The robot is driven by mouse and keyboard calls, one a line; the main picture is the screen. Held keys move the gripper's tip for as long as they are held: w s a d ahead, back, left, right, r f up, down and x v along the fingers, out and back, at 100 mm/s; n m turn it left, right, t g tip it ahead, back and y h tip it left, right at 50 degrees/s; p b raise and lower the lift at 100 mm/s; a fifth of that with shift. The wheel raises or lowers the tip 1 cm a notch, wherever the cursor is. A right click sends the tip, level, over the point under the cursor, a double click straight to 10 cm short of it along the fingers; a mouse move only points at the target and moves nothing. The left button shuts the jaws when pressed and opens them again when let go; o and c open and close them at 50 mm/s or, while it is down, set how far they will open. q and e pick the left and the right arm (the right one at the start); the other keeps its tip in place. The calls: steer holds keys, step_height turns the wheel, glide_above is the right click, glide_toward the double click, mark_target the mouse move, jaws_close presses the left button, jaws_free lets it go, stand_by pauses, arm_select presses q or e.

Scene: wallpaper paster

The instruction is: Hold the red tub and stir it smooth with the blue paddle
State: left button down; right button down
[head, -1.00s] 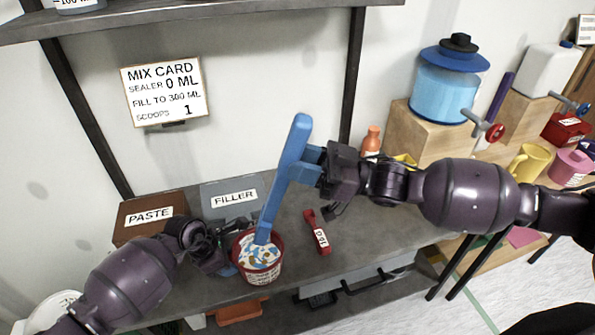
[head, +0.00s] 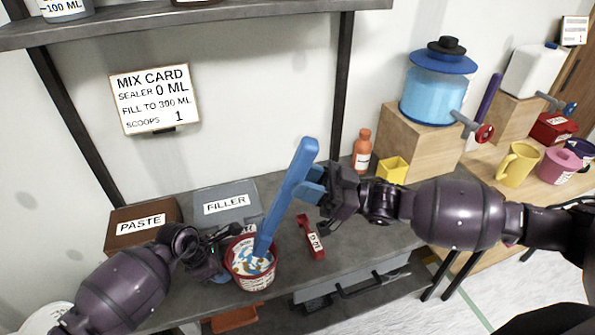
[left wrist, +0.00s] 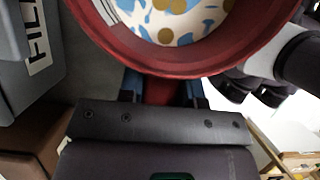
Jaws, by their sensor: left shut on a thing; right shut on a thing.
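The red tub (head: 257,283) stands on the grey bench and holds a white mix with blue and tan patches. Its rim fills the top of the left wrist view (left wrist: 150,62), with the patchy mix inside. My left gripper (head: 226,268) is shut on the tub at its left side. The blue paddle (head: 287,197) leans up to the right, its lower end in the mix. My right gripper (head: 312,185) is shut on the upper part of the paddle. The paddle's tip is hidden in the mix.
Behind the tub are a brown PASTE box (head: 146,222) and a grey FILLER box (head: 226,203). A red scoop (head: 312,240) lies to the right. An orange bottle (head: 362,152), a yellow cup (head: 393,169) and a blue dispenser (head: 434,92) stand further right. A mix card (head: 155,98) hangs on the wall.

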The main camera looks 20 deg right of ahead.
mark_target(281, 216)
steer(key=shift+w+a+f, duration=0.2)
steer(key=shift+a+f, duration=0.15)
steer(key=shift+f, duration=1.45)
steer(key=shift+w+a+f, duration=0.25)
steer(key=shift+a+f, duration=0.15)
steer(key=shift+f, duration=1.4)
steer(key=shift+w+a+f, duration=0.2)
steer(key=shift+a+f, duration=0.15)
steer(key=shift+f, duration=1.45)
